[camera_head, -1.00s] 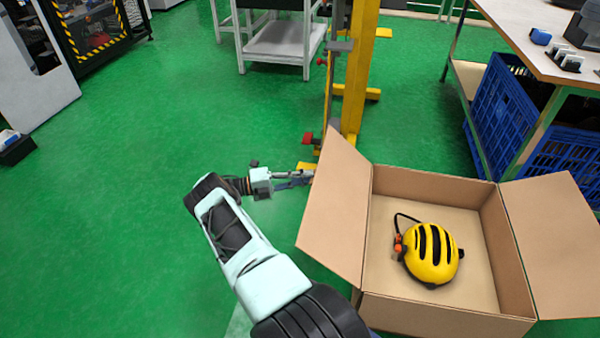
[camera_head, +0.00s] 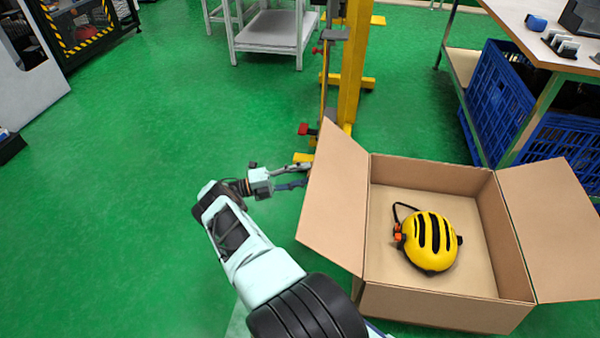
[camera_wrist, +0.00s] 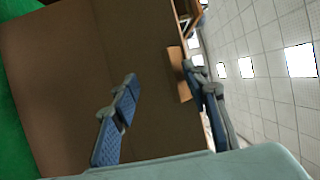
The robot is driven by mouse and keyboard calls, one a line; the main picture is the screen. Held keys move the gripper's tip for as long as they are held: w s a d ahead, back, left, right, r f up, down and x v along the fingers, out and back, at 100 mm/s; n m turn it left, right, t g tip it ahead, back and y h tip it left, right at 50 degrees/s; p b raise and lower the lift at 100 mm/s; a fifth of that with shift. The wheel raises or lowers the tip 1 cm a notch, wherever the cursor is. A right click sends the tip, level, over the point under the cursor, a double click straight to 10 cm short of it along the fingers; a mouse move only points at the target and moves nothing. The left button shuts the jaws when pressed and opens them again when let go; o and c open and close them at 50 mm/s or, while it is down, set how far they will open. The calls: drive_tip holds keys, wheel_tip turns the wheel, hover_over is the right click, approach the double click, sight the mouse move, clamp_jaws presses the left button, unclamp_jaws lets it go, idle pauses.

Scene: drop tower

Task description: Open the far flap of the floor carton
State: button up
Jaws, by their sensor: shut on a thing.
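The brown carton (camera_head: 430,310) stands open on the floor at the right. Its left flap (camera_head: 337,205) is raised and leans outward to the left; its right flap (camera_head: 550,225) is spread outward. No separate flap shows standing at the back wall. My gripper (camera_head: 306,177) is at the outer edge of the left flap, its fingertips partly hidden there. In the wrist view a brown cardboard panel (camera_wrist: 60,80) fills the left, with one blue finger in front of it and the other by its edge. My gripper is shut on the flap; the contact itself is not clear.
A yellow helmet (camera_head: 431,242) lies inside the carton. A yellow post (camera_head: 355,70) stands behind the left flap. A workbench (camera_head: 560,65) with blue crates (camera_head: 500,95) is at the back right. Green floor (camera_head: 130,200) is clear on the left.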

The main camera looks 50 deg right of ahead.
drive_tip(key=shift+o, duration=0.5)
drive_tip(key=shift+s+d+f+y, duration=0.25)
drive_tip(key=shift+s+f+y, duration=0.05)
drive_tip(key=shift+s+f, duration=0.4)
drive_tip(key=r, duration=0.7)
drive_tip(key=w+r, duration=0.1)
drive_tip(key=r, duration=0.3)
drive_tip(key=shift+a, duration=0.1)
drive_tip(key=shift+c, duration=0.2)
drive_tip(key=shift+r, duration=0.1)
